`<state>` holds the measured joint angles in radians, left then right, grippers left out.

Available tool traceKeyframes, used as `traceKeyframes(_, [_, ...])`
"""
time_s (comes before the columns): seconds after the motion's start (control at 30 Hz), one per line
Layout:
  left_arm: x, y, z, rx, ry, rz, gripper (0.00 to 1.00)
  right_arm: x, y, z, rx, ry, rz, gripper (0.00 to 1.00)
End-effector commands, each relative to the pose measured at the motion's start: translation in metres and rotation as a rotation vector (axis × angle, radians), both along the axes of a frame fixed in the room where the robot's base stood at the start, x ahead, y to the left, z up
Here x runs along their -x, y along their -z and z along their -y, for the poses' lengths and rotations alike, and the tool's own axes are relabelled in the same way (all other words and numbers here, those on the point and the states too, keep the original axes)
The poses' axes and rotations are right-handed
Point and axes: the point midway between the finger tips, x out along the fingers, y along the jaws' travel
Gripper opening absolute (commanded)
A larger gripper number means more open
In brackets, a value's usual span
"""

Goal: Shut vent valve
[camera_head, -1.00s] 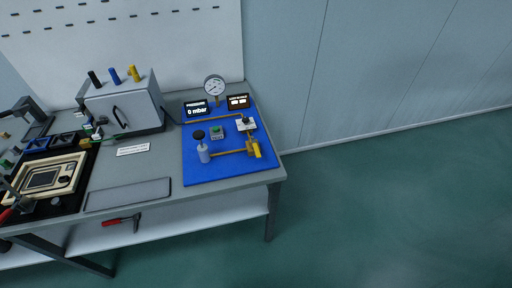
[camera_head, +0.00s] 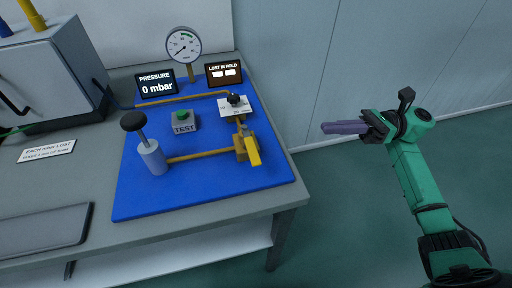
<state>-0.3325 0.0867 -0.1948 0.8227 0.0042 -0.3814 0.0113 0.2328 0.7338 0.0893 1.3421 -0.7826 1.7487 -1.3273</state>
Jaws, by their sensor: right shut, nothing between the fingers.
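On the blue panel board (camera_head: 210,195), a brass valve body (camera_head: 240,148) with a yellow lever handle (camera_head: 253,151) sits at the right end of the lower brass pipe. The lever slants down toward the front of the board. Behind it, a black knob (camera_head: 236,99) stands on a white labelled plate (camera_head: 226,108) whose small print I cannot read. Which of these is the vent valve is not labelled legibly. My right gripper (camera_head: 326,128) is shut and empty, its purple fingers pointing left, in the air to the right of the board and apart from the valve. My left gripper is not in view.
A hand pump with a black knob (camera_head: 133,121), a green TEST button (camera_head: 184,114), a pressure gauge (camera_head: 184,45), a "0 mbar" display (camera_head: 156,85) and a "LOST IN HOLD" display (camera_head: 223,74) share the board. A grey cabinet (camera_head: 50,75) stands left. Right of the bench is open floor.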

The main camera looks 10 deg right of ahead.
Motion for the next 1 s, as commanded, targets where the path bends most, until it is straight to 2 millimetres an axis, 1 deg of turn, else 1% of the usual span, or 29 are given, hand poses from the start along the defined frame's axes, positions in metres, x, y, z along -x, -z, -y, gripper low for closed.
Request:
traceKeyframes(0.03, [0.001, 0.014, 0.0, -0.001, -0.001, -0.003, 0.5, 0.012, 0.009, 0.0, 0.05, -0.051, 0.07, 0.0])
traceKeyframes(0.1, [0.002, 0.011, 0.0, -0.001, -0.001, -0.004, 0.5, 0.021, 0.005, -0.002, 0.084, -0.091, 0.117, 0.0])
traceKeyframes(0.17, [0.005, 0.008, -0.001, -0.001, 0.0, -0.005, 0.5, 0.022, 0.001, -0.007, 0.085, -0.097, 0.122, 0.0])
traceKeyframes(0.23, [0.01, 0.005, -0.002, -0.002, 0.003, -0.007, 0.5, 0.023, -0.001, -0.016, 0.081, -0.097, 0.118, 0.0])
traceKeyframes(0.4, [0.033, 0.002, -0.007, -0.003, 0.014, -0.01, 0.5, 0.025, -0.003, -0.051, 0.077, -0.096, 0.115, 0.0])
traceKeyframes(0.53, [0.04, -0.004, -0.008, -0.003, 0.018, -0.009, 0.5, 0.027, -0.004, -0.079, 0.075, -0.095, 0.115, 0.0])
traceKeyframes(0.7, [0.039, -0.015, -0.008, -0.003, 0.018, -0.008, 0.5, 0.029, -0.004, -0.115, 0.074, -0.094, 0.113, 0.0])
traceKeyframes(0.8, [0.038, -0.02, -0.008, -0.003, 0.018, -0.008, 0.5, 0.029, -0.002, -0.13, 0.075, -0.092, 0.113, 0.0])
traceKeyframes(0.9, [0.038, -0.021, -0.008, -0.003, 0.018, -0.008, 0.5, 0.03, -0.001, -0.138, 0.076, -0.091, 0.112, 0.0])
traceKeyframes(1.0, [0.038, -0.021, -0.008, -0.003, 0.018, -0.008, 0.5, 0.03, 0.001, -0.141, 0.077, -0.091, 0.111, 0.0])
